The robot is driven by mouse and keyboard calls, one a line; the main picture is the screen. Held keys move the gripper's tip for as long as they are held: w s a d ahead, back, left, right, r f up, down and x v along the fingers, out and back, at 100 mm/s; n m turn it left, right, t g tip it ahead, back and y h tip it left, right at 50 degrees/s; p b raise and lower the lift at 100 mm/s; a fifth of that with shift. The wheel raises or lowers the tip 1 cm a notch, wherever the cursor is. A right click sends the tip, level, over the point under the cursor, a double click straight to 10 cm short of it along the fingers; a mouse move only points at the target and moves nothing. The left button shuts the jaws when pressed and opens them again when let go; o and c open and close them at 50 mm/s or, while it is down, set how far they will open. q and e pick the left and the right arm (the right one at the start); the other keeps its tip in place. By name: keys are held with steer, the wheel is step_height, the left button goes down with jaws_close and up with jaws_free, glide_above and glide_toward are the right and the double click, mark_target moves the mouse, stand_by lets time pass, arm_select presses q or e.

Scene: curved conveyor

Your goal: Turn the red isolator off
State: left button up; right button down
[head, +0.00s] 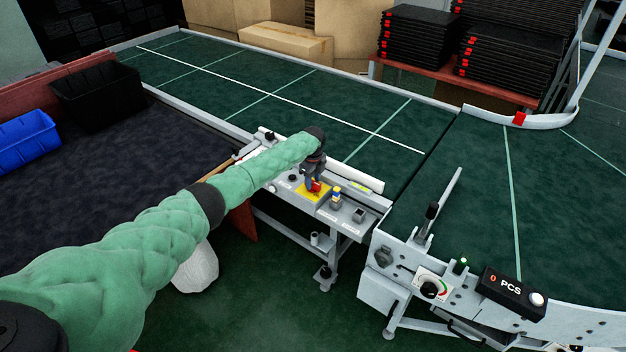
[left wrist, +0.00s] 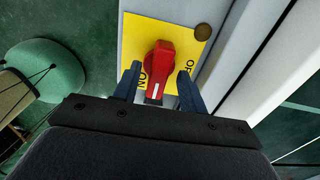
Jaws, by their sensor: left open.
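The red isolator (head: 314,186) is a red rotary handle on a yellow plate (head: 301,192) on the grey control panel. It shows close up in the left wrist view (left wrist: 162,66), with its white mark toward the word ON. OFF is printed at the right of the yellow plate (left wrist: 188,28). My left gripper (head: 312,177) is over the isolator from above. In the left wrist view its two dark blue fingers (left wrist: 157,88) are open, one on each side of the handle's lower part. I cannot tell whether they touch it. My right gripper is not in view.
The green conveyor (head: 260,85) runs behind. A white guard rail (head: 357,178) borders the panel. A counter box (head: 510,288) and a dial (head: 430,288) stand at the right.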

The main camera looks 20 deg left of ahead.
arm_select(q)
steer(key=shift+a+f, duration=0.1)
steer(key=shift+f, duration=0.35)
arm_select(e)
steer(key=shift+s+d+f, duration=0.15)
arm_select(q)
jaws_close()
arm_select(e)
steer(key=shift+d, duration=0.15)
